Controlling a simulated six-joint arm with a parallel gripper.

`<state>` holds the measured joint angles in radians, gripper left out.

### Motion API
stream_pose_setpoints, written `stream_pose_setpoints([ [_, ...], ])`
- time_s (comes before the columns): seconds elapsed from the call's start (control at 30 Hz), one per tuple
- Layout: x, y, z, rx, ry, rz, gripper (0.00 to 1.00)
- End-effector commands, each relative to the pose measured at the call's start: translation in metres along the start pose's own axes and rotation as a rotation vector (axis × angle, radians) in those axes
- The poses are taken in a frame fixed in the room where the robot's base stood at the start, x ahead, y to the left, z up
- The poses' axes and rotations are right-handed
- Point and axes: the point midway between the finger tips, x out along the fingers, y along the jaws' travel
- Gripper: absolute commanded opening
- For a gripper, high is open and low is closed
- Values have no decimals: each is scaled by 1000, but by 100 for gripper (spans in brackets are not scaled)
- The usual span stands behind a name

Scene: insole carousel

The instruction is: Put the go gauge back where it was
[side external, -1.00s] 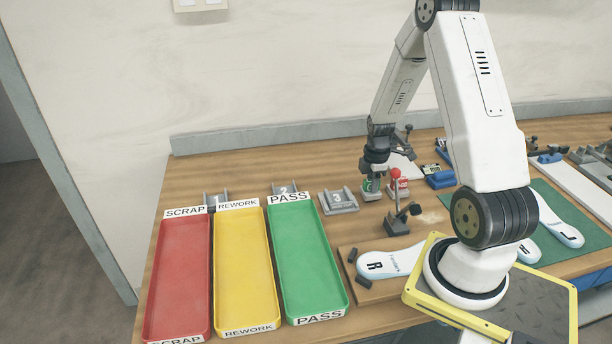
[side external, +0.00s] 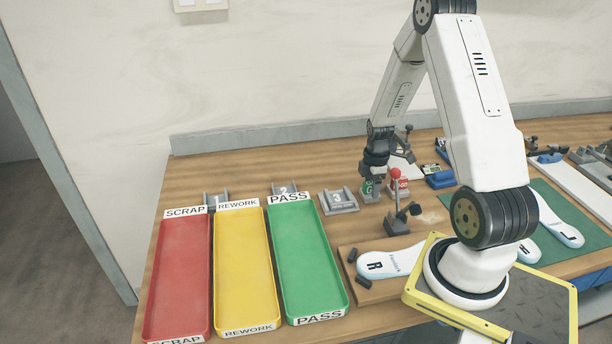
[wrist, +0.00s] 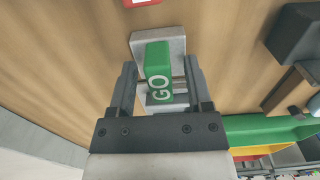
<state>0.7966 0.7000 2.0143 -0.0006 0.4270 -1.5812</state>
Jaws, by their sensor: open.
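The green go gauge (wrist: 158,72) sits in its grey holder (wrist: 145,44) in the wrist view, with its white GO lettering facing the camera. In the side view the gauge (side external: 368,187) stands in the grey holder (side external: 370,197) on the bench, partly hidden by my gripper. My gripper (wrist: 160,78) is open, with one finger on each side of the gauge. Whether either finger touches it cannot be told. The red gauge (side external: 398,182) stands in its own holder just to the right.
The numbered stand 3 (side external: 338,200) is to the left. The green PASS tray (side external: 308,258) lies front left.

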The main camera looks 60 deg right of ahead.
Motion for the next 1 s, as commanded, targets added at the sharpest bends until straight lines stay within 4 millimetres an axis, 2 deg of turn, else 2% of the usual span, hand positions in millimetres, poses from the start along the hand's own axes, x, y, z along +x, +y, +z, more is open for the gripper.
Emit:
stream_pose_setpoints([
  [0.17, -4, 0, 0, 0, 0, 1, 64],
  [0.37, -18, 0, 0, 0, 0, 2, 64],
  [1.0, -99, 0, 0, 0, 0, 3, 64],
])
